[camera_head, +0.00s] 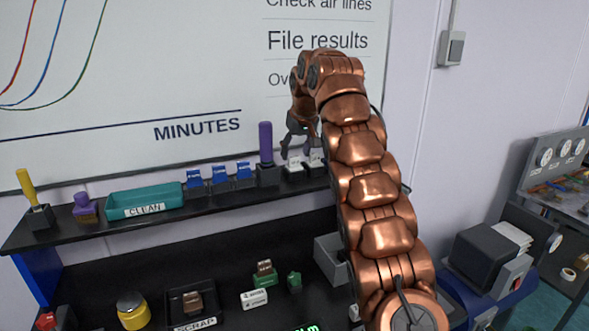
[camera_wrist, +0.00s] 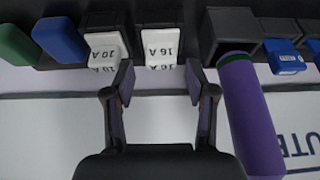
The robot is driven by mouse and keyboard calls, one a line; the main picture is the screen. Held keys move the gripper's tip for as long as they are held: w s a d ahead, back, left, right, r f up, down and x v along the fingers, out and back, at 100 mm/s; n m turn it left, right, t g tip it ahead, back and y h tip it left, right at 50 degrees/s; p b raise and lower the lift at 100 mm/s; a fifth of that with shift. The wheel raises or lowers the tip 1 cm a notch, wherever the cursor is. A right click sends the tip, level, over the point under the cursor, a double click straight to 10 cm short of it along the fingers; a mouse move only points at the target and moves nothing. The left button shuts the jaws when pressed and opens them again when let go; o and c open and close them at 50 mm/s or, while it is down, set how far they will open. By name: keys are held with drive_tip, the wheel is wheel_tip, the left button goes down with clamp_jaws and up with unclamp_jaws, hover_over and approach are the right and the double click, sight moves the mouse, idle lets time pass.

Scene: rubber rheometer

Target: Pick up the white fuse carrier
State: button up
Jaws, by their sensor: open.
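Two white fuse carriers sit side by side in black holders on the shelf. The one marked 16 A (camera_wrist: 161,47) appears upside down in the wrist view, straight ahead between my fingertips. It also shows in the head view (camera_head: 294,163), next to the purple cylinder. The one marked 10 A (camera_wrist: 104,46) is just left of it in the wrist view and to its right in the head view (camera_head: 316,159). My gripper (camera_wrist: 160,82) is open and empty, its fingers pointing at the 16 A carrier. In the head view my gripper (camera_head: 300,148) hangs just above the carriers.
A tall purple cylinder (camera_wrist: 247,115) stands close beside my gripper. Blue carriers (camera_head: 219,175) and a teal CLEAN tray (camera_head: 115,200) share the shelf (camera_head: 105,227). Blue (camera_wrist: 60,38) and green (camera_wrist: 17,44) blocks lie past the 10 A carrier. The whiteboard (camera_head: 190,80) is close behind.

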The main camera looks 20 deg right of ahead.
sight(294, 157)
drive_tip(key=shift+p+x, duration=0.45)
drive_tip(key=shift+x, duration=1.3)
drive_tip(key=shift+s, duration=0.1)
drive_tip(key=c, duration=0.9)
drive_tip(key=shift+a, duration=0.1)
drive_tip(key=shift+r, duration=1.7)
